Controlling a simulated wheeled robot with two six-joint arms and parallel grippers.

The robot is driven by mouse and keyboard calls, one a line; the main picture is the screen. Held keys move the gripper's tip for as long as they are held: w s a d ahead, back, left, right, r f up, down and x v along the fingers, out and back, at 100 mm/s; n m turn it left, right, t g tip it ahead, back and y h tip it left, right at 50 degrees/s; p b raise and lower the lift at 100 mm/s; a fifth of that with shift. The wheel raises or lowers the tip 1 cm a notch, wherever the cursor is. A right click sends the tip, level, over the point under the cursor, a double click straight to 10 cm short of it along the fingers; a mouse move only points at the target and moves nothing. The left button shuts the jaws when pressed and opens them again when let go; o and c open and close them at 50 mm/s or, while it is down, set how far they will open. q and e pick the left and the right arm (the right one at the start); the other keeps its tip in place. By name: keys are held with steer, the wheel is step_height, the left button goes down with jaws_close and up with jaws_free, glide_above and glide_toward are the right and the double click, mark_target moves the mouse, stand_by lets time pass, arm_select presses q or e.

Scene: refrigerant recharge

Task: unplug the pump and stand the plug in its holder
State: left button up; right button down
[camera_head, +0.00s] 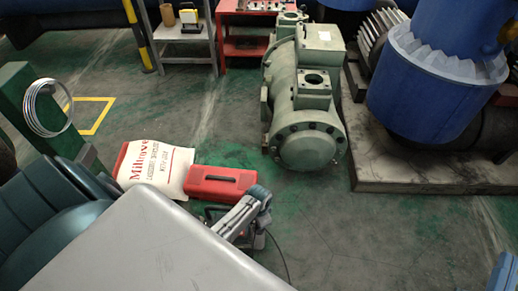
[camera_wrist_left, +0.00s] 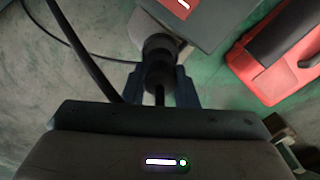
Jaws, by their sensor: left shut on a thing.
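In the left wrist view my left gripper (camera_wrist_left: 158,88) is shut on a dark plug (camera_wrist_left: 158,62), with one blue finger on each side of its body. A black cable runs back from the plug. The plug's far end meets or overlaps a pale block (camera_wrist_left: 157,27) beside a dark grey unit (camera_wrist_left: 215,15) with a lit red display. I cannot tell whether the plug sits in a socket there. In the head view my left gripper is not clearly seen. Blue fingers of my right gripper (camera_head: 502,272) show at the lower right edge, with nothing visible in them.
A red toolbox (camera_head: 218,183) lies beside a white and red sack (camera_head: 155,165); the toolbox also shows in the left wrist view (camera_wrist_left: 275,62). A green compressor (camera_head: 305,105) stands behind, with a blue machine (camera_head: 435,85) at right. The floor at front right is clear.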

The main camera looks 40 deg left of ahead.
arm_select(q)
steer(key=shift+f+b, duration=0.7)
steer(key=shift+f, duration=0.75)
arm_select(e)
steer(key=shift+f, duration=0.75)
arm_select(q)
steer(key=o, duration=1)
steer(key=shift+c, duration=0.2)
step_height(320, 180, up, 4)
steer(key=shift+r+p, duration=0.15)
steer(key=shift+p, duration=0.8)
step_height(320, 180, up, 5)
steer(key=shift+r+p, duration=0.2)
steer(key=shift+p, duration=0.75)
steer(key=shift+r, duration=0.6)
arm_select(e)
steer(key=s+a+f+g, duration=0.1)
steer(key=s+f+g, duration=0.3)
steer(key=f, duration=0.5)
steer(key=s+f+g, duration=0.4)
steer(key=f+g, duration=0.5)
steer(key=shift+s+a+f+m, duration=0.3)
steer(key=shift+s+a, duration=0.05)
steer(key=shift+s, duration=0.05)
